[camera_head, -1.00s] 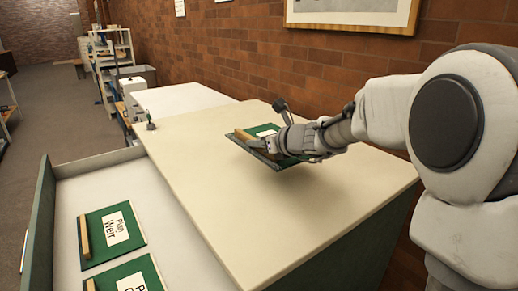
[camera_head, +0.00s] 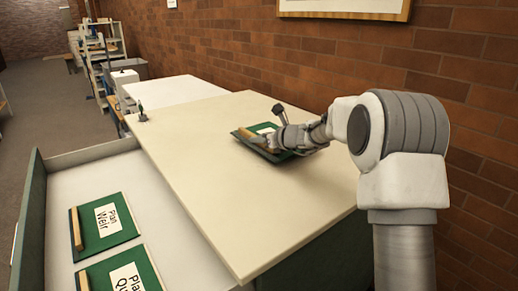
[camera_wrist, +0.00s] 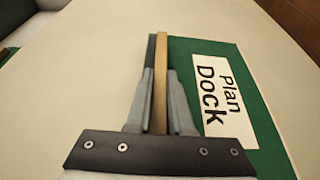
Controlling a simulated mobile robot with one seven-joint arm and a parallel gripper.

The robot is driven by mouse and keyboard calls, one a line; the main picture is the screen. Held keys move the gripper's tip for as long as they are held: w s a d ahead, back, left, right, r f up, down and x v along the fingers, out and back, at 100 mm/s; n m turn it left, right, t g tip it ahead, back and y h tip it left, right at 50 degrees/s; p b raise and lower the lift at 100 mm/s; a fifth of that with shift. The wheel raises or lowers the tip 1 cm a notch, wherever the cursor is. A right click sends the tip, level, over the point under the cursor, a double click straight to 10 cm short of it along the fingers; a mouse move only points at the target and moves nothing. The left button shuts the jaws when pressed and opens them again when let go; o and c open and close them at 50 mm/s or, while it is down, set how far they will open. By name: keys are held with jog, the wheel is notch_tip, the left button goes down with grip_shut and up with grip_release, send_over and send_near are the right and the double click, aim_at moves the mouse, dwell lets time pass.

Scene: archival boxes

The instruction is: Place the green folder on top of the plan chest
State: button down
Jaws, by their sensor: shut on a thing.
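My gripper (camera_head: 274,141) is shut on the wooden strip (camera_wrist: 161,60) of a green folder (camera_head: 245,134) labelled "Plan Dock". In the wrist view the fingers (camera_wrist: 160,85) sit on either side of the strip, and the folder's green cover (camera_wrist: 190,55) spreads to the right. The folder is over the cream top of the plan chest (camera_head: 190,160), towards its wall side. It looks slightly tilted and close to the top. I cannot tell whether it touches. My gripper hides part of the folder.
An open drawer (camera_head: 95,178) at the left holds green folders, one labelled "Plan Weir" (camera_head: 104,225) and one partly cut off (camera_head: 128,277). A brick wall (camera_head: 350,62) runs behind the chest. A white surface (camera_head: 172,92) adjoins the far end. The chest top's front is clear.

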jog(key=shift+f+b, duration=0.35)
jog(key=shift+f, duration=0.9)
jog(key=shift+f, duration=0.2)
jog(key=c, duration=0.8)
grip_release()
jog(key=shift+r, duration=0.15)
